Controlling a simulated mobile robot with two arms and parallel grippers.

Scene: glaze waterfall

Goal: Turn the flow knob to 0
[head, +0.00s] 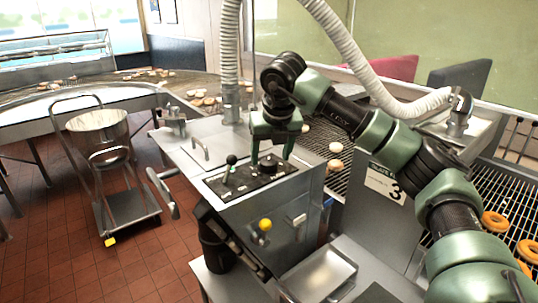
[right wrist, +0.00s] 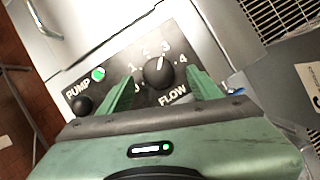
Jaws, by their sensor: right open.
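The flow knob (right wrist: 157,75) is a round black knob on a dark panel in the right wrist view, with the numbers 0 to 4 around it and the word FLOW below. A white mark on it seems to point toward 3. My right gripper (right wrist: 161,82) is open, with one green finger on each side of the knob. I cannot tell whether either finger touches it. In the head view my right gripper (head: 271,157) points down over the control panel (head: 228,190), and the knob (head: 268,166) shows between its fingers. My left gripper is not in view.
A black ball-topped lever (head: 231,160) stands left of the knob. The pump's green light (right wrist: 98,74) is lit. A cart with a metal bowl (head: 98,128) stands at left. Donuts lie on a grate (head: 495,222) at right.

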